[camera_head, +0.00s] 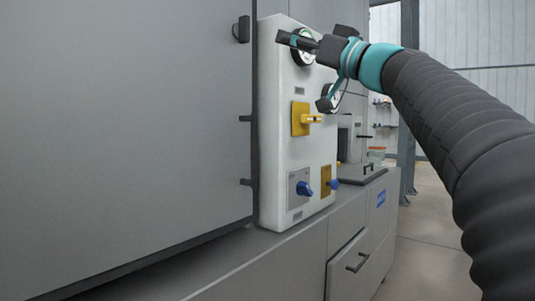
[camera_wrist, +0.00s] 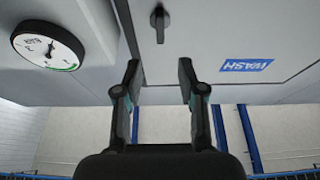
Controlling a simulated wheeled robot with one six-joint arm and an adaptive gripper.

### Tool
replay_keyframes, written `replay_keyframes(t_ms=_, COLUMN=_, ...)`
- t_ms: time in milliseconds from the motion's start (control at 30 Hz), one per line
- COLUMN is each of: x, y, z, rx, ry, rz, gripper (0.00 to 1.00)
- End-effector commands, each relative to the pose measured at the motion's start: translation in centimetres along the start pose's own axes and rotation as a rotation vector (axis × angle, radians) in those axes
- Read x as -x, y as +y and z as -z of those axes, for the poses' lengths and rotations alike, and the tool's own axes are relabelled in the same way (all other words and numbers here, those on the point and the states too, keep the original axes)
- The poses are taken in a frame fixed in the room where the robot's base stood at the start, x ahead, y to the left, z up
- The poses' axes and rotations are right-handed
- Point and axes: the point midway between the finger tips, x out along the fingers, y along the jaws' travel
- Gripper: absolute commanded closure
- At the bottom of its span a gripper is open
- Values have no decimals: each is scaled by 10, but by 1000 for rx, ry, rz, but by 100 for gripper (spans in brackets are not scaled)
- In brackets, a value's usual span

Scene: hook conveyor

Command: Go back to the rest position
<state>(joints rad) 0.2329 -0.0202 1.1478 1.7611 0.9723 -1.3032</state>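My gripper (camera_head: 301,70) is raised in front of the upper part of a white control panel (camera_head: 283,150) in the head view. In the wrist view, my gripper's two dark fingers (camera_wrist: 159,78) stand well apart with nothing between them. I cannot tell from the head view whether the fingers touch the panel. No rest position is marked in either view.
The panel carries a yellow switch (camera_head: 299,119) and blue knobs, one of them at the lower left (camera_head: 304,188). It stands on a grey cabinet ledge (camera_head: 235,250). A drawer handle (camera_head: 357,263) sticks out below. Floor (camera_head: 425,245) lies open at right.

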Motion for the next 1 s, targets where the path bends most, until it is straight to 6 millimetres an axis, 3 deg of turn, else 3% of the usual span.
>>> replay_keyframes(t_ms=233, x=0, y=4, z=-9, rx=-150, ry=-34, rz=-19, gripper=60)
replay_keyframes(t_ms=467, x=23, y=44, z=-120, rx=-399, ry=-296, rz=-189, gripper=60)
replay_keyframes(t_ms=667, x=83, y=44, z=-232, rx=-578, ry=-580, rz=-402, gripper=60)
replay_keyframes(t_ms=800, x=141, y=23, z=-299, rx=-650, ry=-775, rz=-554, gripper=60)
replay_keyframes(t_ms=1000, x=238, y=-23, z=-373, rx=-660, ry=-1033, rz=-754, gripper=60)
